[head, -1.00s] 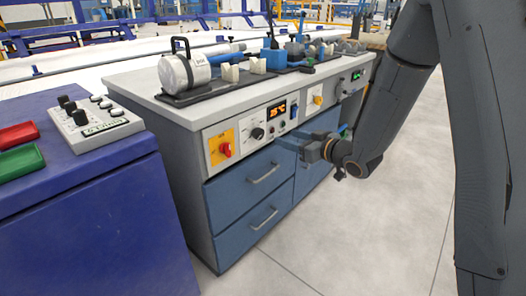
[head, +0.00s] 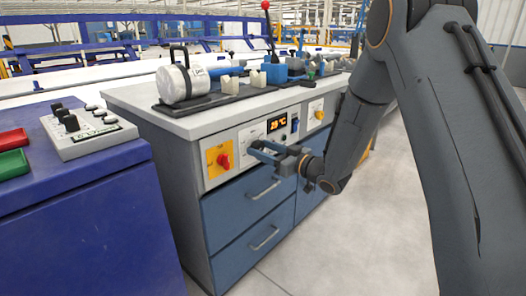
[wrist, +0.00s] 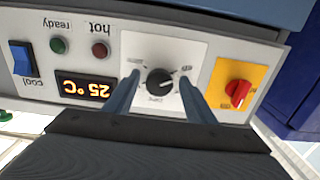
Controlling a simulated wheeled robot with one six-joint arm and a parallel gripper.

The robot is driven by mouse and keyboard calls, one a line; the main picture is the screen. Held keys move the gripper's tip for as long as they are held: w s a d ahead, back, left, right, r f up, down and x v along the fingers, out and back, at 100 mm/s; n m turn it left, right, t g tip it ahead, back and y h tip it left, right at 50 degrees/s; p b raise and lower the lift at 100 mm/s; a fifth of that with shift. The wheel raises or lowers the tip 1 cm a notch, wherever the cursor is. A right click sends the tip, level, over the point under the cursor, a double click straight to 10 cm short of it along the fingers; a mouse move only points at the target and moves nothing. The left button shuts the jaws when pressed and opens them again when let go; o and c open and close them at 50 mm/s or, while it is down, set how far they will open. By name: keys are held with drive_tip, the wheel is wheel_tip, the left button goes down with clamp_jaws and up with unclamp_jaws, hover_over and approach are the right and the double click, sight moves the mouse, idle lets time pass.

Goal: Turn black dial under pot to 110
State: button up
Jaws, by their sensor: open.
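The black dial (wrist: 159,82) sits on a white square plate with printed marks, and shows upside down in the wrist view. My gripper (wrist: 157,84) is open, with one blue finger on each side of the dial. I cannot tell whether the fingers touch it. In the head view my gripper (head: 262,150) is in front of the panel and hides the dial. The orange display (wrist: 84,88) beside the dial reads 25 °C. The white cylindrical pot (head: 184,80) lies on its side on the bench top above the panel.
A red knob (wrist: 238,94) on a yellow plate is close beside the dial. A blue switch (wrist: 21,58) and two small lamps are on the other side. Blue drawers (head: 243,213) with handles are below. A blue cabinet (head: 85,215) stands at the left.

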drive_tip(key=c, duration=1)
drive_tip(key=shift+r+m+p, duration=0.1)
drive_tip(key=shift+m+p, duration=0.2)
drive_tip(key=shift+p, duration=0.1)
drive_tip(key=m+p, duration=0.2)
drive_tip(key=p, duration=0.1)
drive_tip(key=shift+r, duration=0.1)
drive_tip(key=m+p, duration=0.7)
drive_tip(key=m, duration=0.2)
drive_tip(key=shift+a, duration=0.1)
